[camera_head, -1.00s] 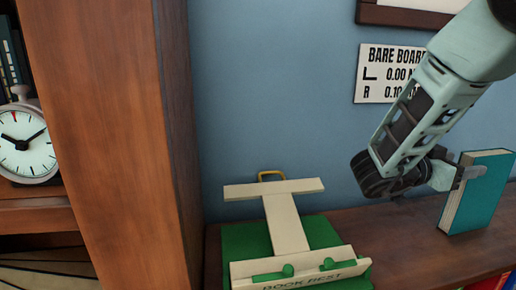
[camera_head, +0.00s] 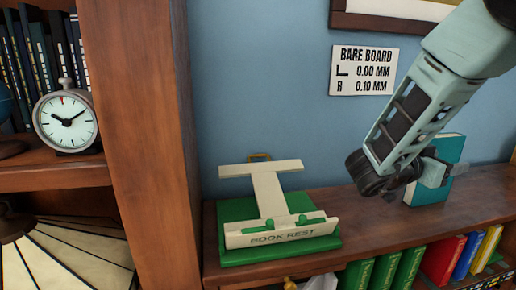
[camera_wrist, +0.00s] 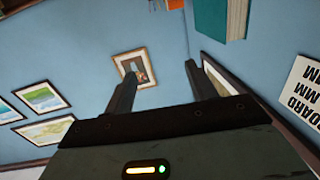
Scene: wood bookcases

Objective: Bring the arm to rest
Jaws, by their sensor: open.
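My gripper (camera_head: 436,173) is at the right of the head view, in front of a teal book (camera_head: 448,150) that stands upright on the wooden shelf top. The gripper overlaps the book in the picture, hiding part of it. In the wrist view my two fingers (camera_wrist: 160,72) are spread apart, with only the blue wall and a framed picture (camera_wrist: 136,68) behind the gap. The teal book shows at the top of the wrist view (camera_wrist: 220,16), outside the fingers. My arm reaches down from the upper right.
A cream book rest (camera_head: 270,190) on a green base stands on the low bookcase (camera_head: 360,205). A tall bookcase (camera_head: 140,130) with a clock (camera_head: 65,120) rises at left. A "BARE BOARD" sign (camera_head: 362,70) hangs on the wall. Shelf top between rest and book is clear.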

